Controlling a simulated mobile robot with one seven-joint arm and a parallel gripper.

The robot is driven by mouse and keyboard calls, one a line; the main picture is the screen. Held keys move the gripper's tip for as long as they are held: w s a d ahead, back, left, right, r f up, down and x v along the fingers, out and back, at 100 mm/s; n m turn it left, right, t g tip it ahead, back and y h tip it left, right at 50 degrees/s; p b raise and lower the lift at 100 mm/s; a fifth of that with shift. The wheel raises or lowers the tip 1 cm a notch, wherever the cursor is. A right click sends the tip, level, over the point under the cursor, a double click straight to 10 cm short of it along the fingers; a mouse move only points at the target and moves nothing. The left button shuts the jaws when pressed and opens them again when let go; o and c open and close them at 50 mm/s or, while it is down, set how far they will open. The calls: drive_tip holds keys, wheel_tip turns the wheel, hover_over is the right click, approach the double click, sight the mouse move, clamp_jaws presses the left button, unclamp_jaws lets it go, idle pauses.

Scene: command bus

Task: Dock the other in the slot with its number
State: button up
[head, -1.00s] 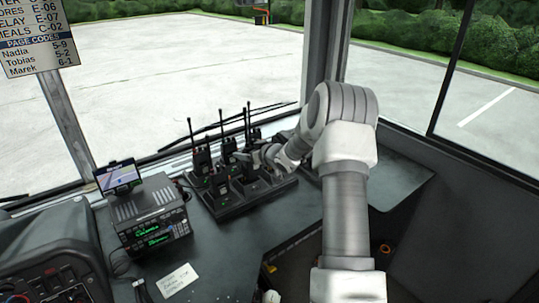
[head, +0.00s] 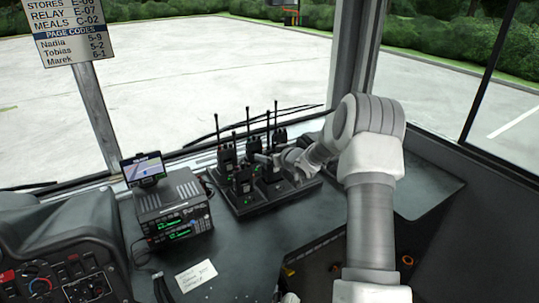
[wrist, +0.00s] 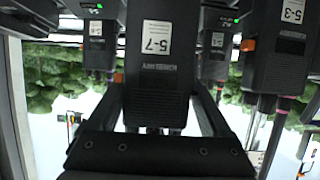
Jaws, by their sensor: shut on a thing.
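Several black handheld radios with antennas stand in a black charging dock (head: 262,206) on the dashboard. One radio (head: 227,160) stands at the back left and another (head: 243,183) at the front left. My gripper (head: 268,160) is at the dock, among the radios. In the wrist view my gripper (wrist: 160,112) is shut on a radio labelled 5-7 (wrist: 158,75), with one finger at each side. A radio labelled 5-3 (wrist: 287,50) is at the right and one apparently labelled 5-5 (wrist: 97,40) at the left. The dock's slot numbers cannot be read.
A bus radio unit (head: 172,210) with a small screen (head: 143,169) on top stands left of the dock. A paper note (head: 196,275) lies in front. A code board (head: 69,35) hangs at the upper left. The dashboard right of the dock is clear.

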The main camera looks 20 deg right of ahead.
drive_tip(key=shift+f+b, duration=1.3)
drive_tip(key=shift+f, duration=0.4)
drive_tip(key=shift+f, duration=0.25)
drive_tip(key=o, duration=1.4)
drive_tip(key=shift+c, duration=0.2)
drive_tip(key=shift+o, duration=0.2)
drive_tip(key=shift+f, duration=0.1)
drive_tip(key=p+v, duration=0.1)
drive_tip(key=v, duration=1.6)
drive_tip(key=shift+s+p, duration=0.2)
drive_tip(key=shift+p, duration=0.1)
drive_tip(key=shift+r, duration=0.2)
